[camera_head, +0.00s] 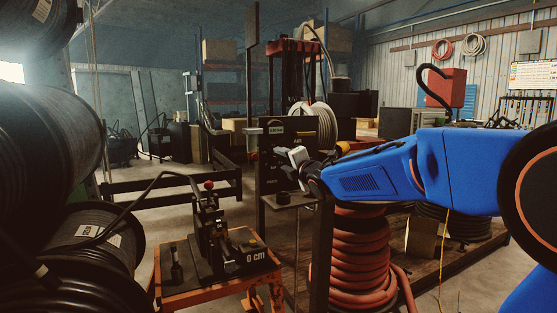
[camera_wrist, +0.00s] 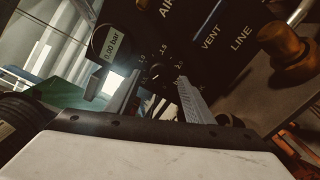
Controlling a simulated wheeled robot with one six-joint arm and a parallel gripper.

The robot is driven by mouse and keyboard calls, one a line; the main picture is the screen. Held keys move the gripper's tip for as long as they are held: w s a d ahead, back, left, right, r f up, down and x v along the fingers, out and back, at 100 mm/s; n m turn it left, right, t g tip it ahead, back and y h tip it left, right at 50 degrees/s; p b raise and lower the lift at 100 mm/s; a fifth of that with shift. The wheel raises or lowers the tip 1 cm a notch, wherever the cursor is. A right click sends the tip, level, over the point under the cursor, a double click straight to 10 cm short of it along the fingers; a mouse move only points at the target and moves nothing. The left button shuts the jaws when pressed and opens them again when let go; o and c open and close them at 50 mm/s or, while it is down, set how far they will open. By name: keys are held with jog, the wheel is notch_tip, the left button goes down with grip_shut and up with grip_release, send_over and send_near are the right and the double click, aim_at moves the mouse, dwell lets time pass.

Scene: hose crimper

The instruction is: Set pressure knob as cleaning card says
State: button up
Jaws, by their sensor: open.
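A black control panel (camera_head: 290,128) stands beyond my gripper (camera_head: 291,156) in the head view, and the gripper covers part of it. In the wrist view, the panel (camera_wrist: 205,62) has white labels reading AIR, VENT and LINE. A round gauge (camera_wrist: 113,48) on it reads 0.00 bar. Scale marks including 1.0 and 1.5 show near my gripper (camera_wrist: 156,82). Its two grey fingers are apart at the panel face, either side of a dark area by these marks. The pressure knob itself is too dark to make out, and so is its setting. I cannot identify a cleaning card.
A brass-coloured fitting (camera_wrist: 285,45) sticks out right of the panel. An orange cart (camera_head: 215,275) carries a hose device marked 0 cm (camera_head: 255,257). A red hose coil (camera_head: 360,255) stands below my arm. Large black hose reels (camera_head: 45,140) fill the left side.

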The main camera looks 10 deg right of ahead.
aim_at(277, 158)
jog(key=shift+x, duration=1.9)
jog(key=c, duration=1)
